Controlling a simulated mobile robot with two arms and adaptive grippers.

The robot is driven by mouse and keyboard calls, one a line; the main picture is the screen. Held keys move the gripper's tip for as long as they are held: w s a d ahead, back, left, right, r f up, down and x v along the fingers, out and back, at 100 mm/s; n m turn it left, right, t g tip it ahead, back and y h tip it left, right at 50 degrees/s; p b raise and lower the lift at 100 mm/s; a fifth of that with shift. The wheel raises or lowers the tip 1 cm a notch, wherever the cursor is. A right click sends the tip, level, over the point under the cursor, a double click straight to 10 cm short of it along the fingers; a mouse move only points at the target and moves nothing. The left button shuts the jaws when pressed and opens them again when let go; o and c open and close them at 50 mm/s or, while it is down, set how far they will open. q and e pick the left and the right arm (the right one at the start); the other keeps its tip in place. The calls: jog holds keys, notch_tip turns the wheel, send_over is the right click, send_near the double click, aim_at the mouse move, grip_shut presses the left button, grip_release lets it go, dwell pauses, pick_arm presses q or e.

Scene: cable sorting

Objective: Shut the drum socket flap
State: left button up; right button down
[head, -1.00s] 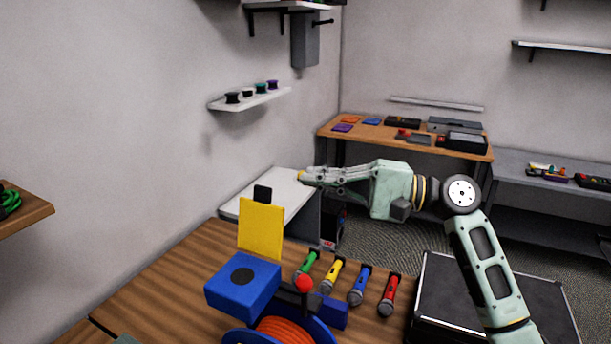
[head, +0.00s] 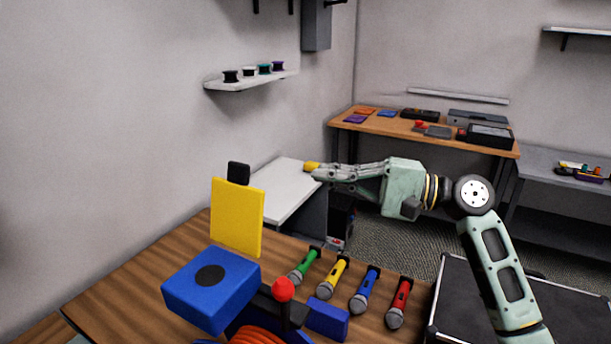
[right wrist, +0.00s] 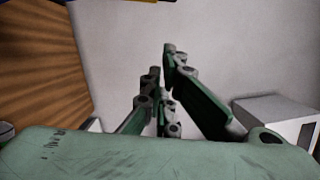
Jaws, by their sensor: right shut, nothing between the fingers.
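The yellow drum socket flap (head: 237,217) stands open, nearly upright, behind the blue socket box (head: 212,287) with a round black patch on top. A black tab (head: 238,173) shows at the flap's upper edge. Below and right of the box are a red ball knob (head: 283,289) and the orange cable (head: 257,335) of the drum, cut off by the frame's bottom. My right gripper (head: 312,168) is shut and empty, held in the air right of the flap and apart from it. Its fingers also show in the right wrist view (right wrist: 165,70). My left gripper is not seen.
Green (head: 303,266), yellow (head: 333,277), blue (head: 365,290) and red (head: 399,303) microphone-like items lie right of the box on the wooden table (head: 130,290). A white surface (head: 283,187) stands behind. A black case (head: 480,300) is at right.

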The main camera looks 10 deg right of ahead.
jog(key=a+r+p, duration=0.1)
jog(key=a+p, duration=0.1)
jog(key=a, duration=0.8)
jog(key=shift+a+r+p, duration=0.3)
jog(key=shift+a+r, duration=0.05)
jog(key=shift+a, duration=0.05)
jog(key=shift+r, duration=0.1)
